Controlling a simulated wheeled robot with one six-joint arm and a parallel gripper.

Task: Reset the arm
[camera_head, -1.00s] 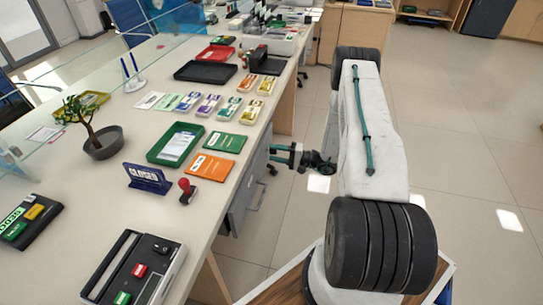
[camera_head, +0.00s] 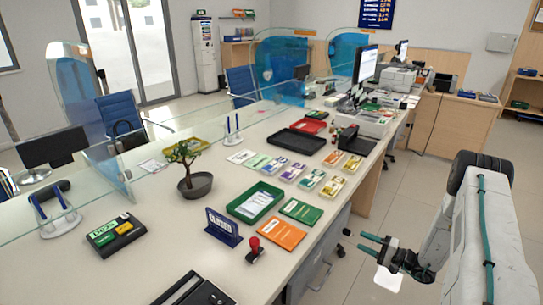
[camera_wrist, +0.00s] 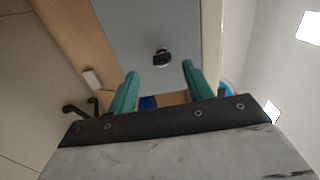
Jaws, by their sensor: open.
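My arm is at the right in the head view, beside the counter (camera_head: 335,222) and over the floor side. My gripper (camera_head: 364,243) is open and empty, with its teal fingers apart, and points left towards the counter's front side. In the wrist view my gripper (camera_wrist: 159,72) shows two teal fingers spread, with nothing between them. A grey panel (camera_wrist: 150,25) with a dark round knob or handle (camera_wrist: 161,57) lies beyond the fingers. I cannot tell how far off it is.
An orange folder (camera_head: 281,234), a red-handled stamp (camera_head: 255,247), a closed sign (camera_head: 222,226) and a green tray (camera_head: 278,194) lie near the counter's front edge. A potted plant (camera_head: 196,186) stands behind them. The floor (camera_head: 415,190) right of the counter is clear.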

